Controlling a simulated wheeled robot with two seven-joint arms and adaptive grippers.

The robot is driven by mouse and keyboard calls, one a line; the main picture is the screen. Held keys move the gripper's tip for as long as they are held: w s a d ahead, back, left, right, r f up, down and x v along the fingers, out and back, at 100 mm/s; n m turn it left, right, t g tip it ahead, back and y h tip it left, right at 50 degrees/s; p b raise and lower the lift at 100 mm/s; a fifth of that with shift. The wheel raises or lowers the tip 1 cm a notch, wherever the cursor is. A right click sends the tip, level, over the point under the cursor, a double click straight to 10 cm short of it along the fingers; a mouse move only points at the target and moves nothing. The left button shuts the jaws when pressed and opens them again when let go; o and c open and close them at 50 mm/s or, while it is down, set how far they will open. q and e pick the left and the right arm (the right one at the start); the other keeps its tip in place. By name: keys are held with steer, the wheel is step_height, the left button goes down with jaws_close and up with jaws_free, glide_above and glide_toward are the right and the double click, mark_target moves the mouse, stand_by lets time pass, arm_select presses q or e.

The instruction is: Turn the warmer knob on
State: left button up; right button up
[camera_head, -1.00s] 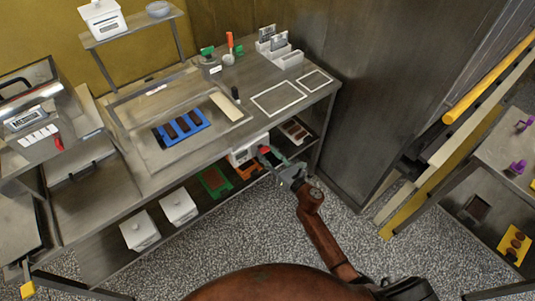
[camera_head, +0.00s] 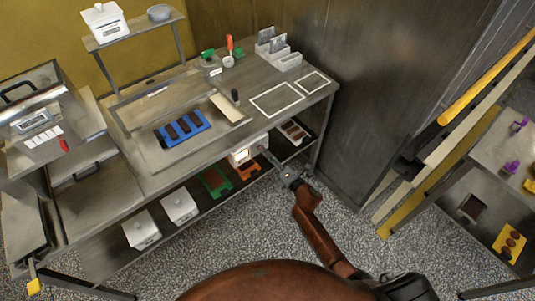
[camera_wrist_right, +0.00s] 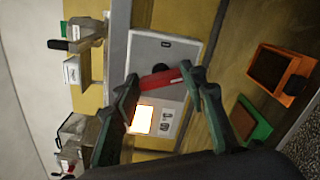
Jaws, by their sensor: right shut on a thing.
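The warmer is a white box (camera_head: 240,156) under the worktable's front edge; it also shows in the right wrist view (camera_wrist_right: 177,48) with a lit screen (camera_wrist_right: 142,119). On its face is a red bar-shaped knob (camera_wrist_right: 161,79) with a round black part behind it. My right gripper (camera_head: 265,152) reaches the box's front from the right. In the right wrist view the fingers (camera_wrist_right: 161,82) are on either side of the red knob, shut on it. The knob is too small to make out in the head view. My left gripper is not in view.
On the shelf below are an orange tray (camera_head: 247,171), a green tray (camera_head: 214,182) and two white lidded containers (camera_head: 179,207). A blue mould (camera_head: 182,129) lies on the worktable above. A dark wall panel (camera_head: 365,100) stands to the right. The speckled floor in front is clear.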

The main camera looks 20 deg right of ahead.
steer(key=m+p, duration=0.1)
steer(key=m, duration=0.3)
steer(key=shift+f+m+p, duration=0.15)
steer(key=shift+m+p, duration=0.2)
steer(key=shift+m, duration=0.05)
stand_by(0.4)
steer(key=o, duration=1.2)
steer(key=shift+c, duration=0.2)
steer(key=shift+s+d, duration=0.1)
steer(key=v, duration=1.1)
steer(key=shift+s, duration=0.4)
steer(key=shift+d, duration=0.1)
